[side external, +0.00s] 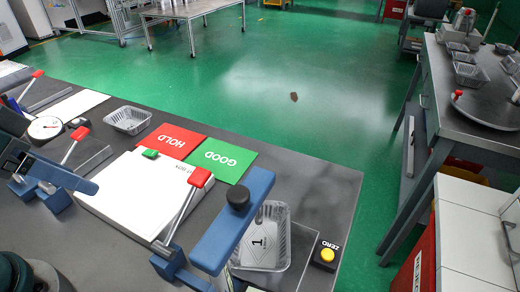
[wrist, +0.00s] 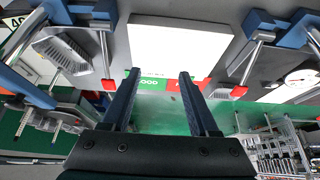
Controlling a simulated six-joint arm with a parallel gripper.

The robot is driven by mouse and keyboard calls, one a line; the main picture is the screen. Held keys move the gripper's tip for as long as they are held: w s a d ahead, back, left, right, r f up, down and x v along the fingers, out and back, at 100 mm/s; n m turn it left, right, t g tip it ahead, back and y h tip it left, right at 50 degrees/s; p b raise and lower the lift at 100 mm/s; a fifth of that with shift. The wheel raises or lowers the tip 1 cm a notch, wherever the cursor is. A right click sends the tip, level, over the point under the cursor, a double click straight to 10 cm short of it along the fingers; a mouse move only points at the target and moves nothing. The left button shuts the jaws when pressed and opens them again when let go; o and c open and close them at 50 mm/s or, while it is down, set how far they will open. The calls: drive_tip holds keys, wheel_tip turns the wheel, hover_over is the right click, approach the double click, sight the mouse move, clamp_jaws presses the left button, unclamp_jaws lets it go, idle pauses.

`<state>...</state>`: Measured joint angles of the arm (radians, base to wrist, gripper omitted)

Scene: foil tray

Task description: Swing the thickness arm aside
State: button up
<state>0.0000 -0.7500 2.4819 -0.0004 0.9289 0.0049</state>
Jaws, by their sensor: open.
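A blue swing arm (side external: 233,222) with a black knob (side external: 238,197) reaches over the clear tray (side external: 284,238) marked 1; I read no "thickness" label on it. Beside it, a red-handled lever (side external: 200,177) rises on a thin rod from a blue base. In the wrist view, this lever's red handle (wrist: 109,85) is left of my fingers and the tray (wrist: 62,50) is farther left.
A white board (side external: 135,195) lies between the levers. Red HOLD (side external: 170,140) and green GOOD (side external: 222,158) cards lie behind it. An empty tray (side external: 128,119), a round dial (side external: 45,127) and a yellow ZERO button (side external: 326,255) are on the bench. The bench's right back corner is clear.

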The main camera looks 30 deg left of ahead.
drive_tip(key=w+d+r+m+h, duration=0.1)
drive_tip(key=w+d+r+m, duration=0.15)
drive_tip(key=r, duration=0.35)
wheel_tip(320, 180, up, 3)
drive_tip(key=m+g+h, duration=0.2)
drive_tip(key=m, duration=0.5)
hover_over(236, 193)
drive_tip(key=s+a, duration=0.2)
drive_tip(key=shift+n, duration=0.25)
drive_tip(key=shift+x, duration=2.65)
drive_tip(key=shift+s, duration=0.1)
clamp_jaws()
